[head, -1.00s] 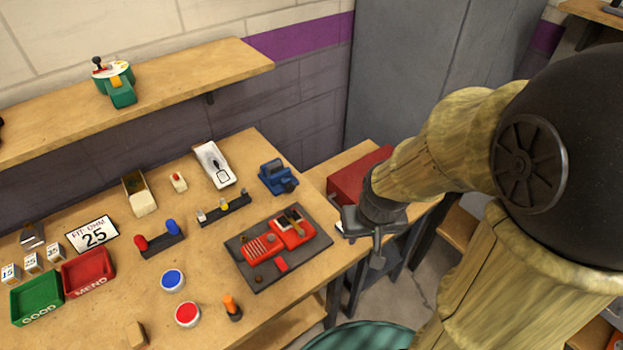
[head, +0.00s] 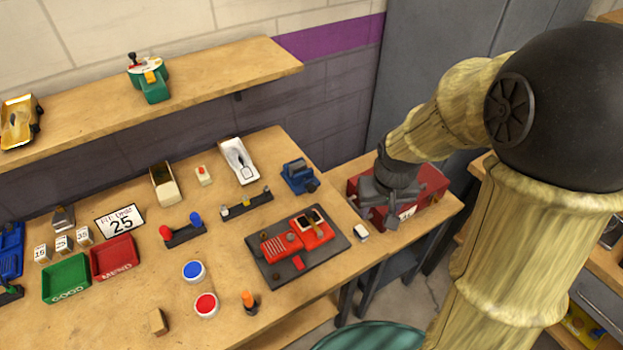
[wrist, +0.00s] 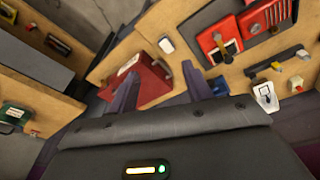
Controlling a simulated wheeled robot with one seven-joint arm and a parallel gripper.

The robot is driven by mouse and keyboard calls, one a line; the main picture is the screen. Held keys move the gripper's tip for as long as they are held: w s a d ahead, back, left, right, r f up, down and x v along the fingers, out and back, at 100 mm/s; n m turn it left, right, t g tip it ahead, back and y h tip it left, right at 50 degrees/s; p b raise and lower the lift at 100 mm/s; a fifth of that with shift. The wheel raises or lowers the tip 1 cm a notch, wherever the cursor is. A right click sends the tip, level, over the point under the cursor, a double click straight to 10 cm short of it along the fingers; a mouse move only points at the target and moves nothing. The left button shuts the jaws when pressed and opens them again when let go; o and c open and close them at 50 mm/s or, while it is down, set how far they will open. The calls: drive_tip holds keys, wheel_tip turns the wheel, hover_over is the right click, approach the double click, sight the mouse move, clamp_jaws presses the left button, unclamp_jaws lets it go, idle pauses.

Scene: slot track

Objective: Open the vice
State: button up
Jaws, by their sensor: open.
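The vice (head: 298,177) is a small blue block-like tool at the back right of the workbench in the head view. How far its jaws are apart is too small to tell.
A red device on a dark plate (head: 262,277) lies in front of the vice, with a small white block (head: 361,232) beside it. A shelf (head: 210,85) runs above the bench.

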drive_tip(key=w+a+r+n+g+p, duration=0.1)
drive_tip(key=w+a+r+n+p, duration=0.2)
drive_tip(key=w+a+p, duration=0.55)
drive_tip(key=n+h+p, duration=0.1)
drive_tip(key=n+p, duration=0.1)
hover_over(310, 186)
drive_tip(key=a, duration=0.1)
drive_tip(key=f, duration=0.2)
drive_tip(key=shift+s+a+g+b, duration=0.15)
drive_tip(key=shift+s+g+b, duration=0.2)
drive_tip(key=shift+s, duration=0.1)
drive_tip(key=shift+f, duration=0.1)
drive_tip(key=f+p, duration=0.1)
drive_tip(key=f, duration=0.4)
drive_tip(key=d+f+p, duration=0.1)
drive_tip(key=f+p, duration=0.1)
drive_tip(key=f, duration=0.4)
drive_tip(key=w+f+p, duration=0.1)
drive_tip(key=f+p, duration=0.1)
drive_tip(key=f, duration=0.4)
drive_tip(key=shift+d, duration=0.3)
drive_tip(key=c, duration=1)
drive_tip(key=shift+o, duration=0.2)
drive_tip(key=shift+a+f+h+b, duration=0.15)
drive_tip(key=shift+h+b, duration=0.15)
drive_tip(key=shift+b, duration=0.35)
